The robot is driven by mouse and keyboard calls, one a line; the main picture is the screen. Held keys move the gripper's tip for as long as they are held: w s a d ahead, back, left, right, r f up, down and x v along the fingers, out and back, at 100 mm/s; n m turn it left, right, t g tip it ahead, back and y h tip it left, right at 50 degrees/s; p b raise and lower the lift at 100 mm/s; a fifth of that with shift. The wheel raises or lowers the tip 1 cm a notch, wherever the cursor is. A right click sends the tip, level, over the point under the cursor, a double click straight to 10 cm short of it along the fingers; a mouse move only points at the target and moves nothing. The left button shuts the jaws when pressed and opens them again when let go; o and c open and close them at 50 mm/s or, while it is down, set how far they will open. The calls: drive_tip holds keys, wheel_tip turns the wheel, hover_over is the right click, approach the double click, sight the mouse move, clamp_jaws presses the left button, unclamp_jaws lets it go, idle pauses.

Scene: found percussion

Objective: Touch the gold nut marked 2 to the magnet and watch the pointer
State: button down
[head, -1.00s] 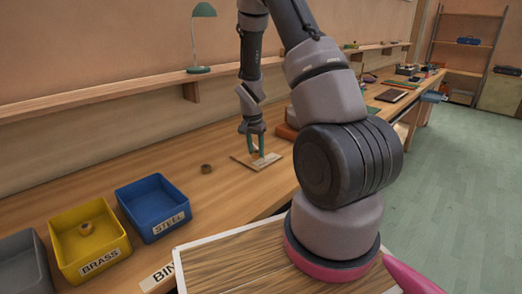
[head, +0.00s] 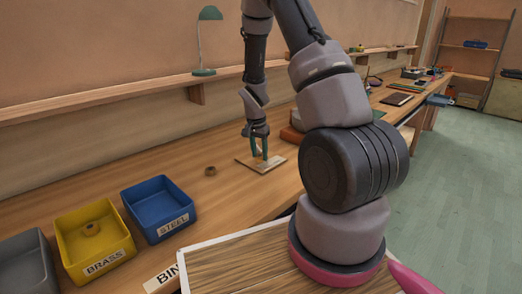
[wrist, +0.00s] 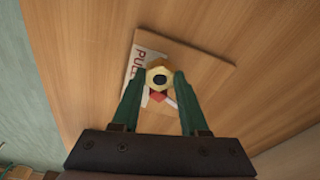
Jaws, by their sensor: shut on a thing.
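My gripper (head: 259,154) is shut on a gold hexagonal nut (wrist: 159,79) with a dark round hole. In the wrist view the nut sits between the green fingertips. No number is readable on it. Under the gripper lies a flat light wooden board (head: 245,160) with a white strip lettered PULL (wrist: 143,68). A small red piece (wrist: 157,97) shows on the board between the fingers. I cannot tell whether it is the pointer or the magnet, nor whether the nut touches anything below.
A brownish nut (head: 210,171) lies on the bench left of the board. A yellow BRASS tray (head: 105,267) holds one nut. A blue STEEL tray (head: 172,229) and a grey tray (head: 28,262) stand beside it. The bench around the board is mostly clear.

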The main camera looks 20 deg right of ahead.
drive_tip(key=shift+s+a, duration=0.3)
drive_tip(key=shift+a, duration=0.35)
drive_tip(key=shift+s+a, duration=0.25)
drive_tip(key=shift+a, duration=0.45)
drive_tip(key=shift+s+a, duration=0.3)
drive_tip(key=shift+a, duration=0.35)
wheel_tip(320, 180, up, 8)
